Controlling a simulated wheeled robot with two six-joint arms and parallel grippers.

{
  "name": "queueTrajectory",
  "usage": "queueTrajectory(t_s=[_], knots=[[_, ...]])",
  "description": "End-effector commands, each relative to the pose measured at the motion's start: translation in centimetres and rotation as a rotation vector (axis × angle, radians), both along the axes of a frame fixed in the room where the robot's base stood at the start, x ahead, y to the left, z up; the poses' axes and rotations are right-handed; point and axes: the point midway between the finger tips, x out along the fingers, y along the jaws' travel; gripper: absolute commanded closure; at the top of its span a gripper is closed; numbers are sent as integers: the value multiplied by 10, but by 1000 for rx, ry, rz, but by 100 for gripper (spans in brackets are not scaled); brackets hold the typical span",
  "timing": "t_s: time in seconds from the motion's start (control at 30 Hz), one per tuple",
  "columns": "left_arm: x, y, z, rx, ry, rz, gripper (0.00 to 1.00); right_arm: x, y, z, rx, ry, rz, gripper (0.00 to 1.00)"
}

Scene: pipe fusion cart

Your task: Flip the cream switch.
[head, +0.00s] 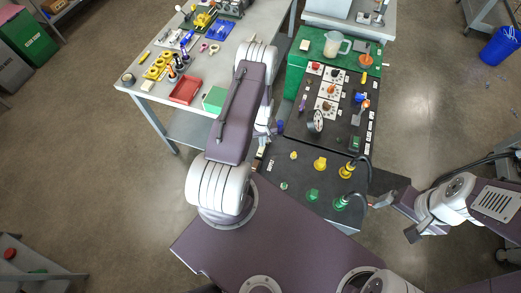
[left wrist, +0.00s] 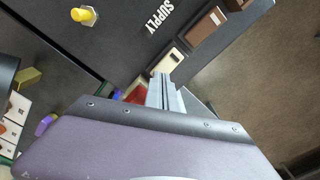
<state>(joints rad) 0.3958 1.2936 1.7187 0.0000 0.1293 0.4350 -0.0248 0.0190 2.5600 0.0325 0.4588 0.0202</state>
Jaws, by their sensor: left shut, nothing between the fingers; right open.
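The cream switch (left wrist: 171,60) is a small rocker in a dark frame. In the left wrist view it sits near the edge of the black panel (left wrist: 125,38), beside the SUPPLY lettering. My left gripper (left wrist: 162,78) is shut and empty. Its fingertips show just below the cream switch in that view; I cannot tell whether they touch it. In the head view my left gripper (head: 264,139) is at the panel's left edge, partly hidden by my arm. My right gripper (head: 383,201) is open, near the panel's right edge.
A brown switch (left wrist: 207,22) and a red part (left wrist: 136,92) flank the cream switch. Yellow knobs (head: 320,163) and green knobs (head: 312,195) stand on the panel. A grey table (head: 236,30) with tools is at the left. Floor lies open past the panel edge.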

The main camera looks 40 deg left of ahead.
Motion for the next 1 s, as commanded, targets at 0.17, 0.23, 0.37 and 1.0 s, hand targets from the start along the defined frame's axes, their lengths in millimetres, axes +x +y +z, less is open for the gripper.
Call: queueTrajectory(t_s=[0.17, 0.23, 0.37, 1.0], knots=[[0, 0, 0, 0, 0, 0, 100, 0, 0, 0, 0, 0, 0, 10], [0, 0, 0, 0, 0, 0, 100, 0, 0, 0, 0, 0, 0, 10], [0, 0, -1, 0, 0, 0, 100, 0, 0, -1, 0, 0, 0, 10], [0, 0, -10, 0, 0, 0, 100, 0, 0, -10, 0, 0, 0, 10]])
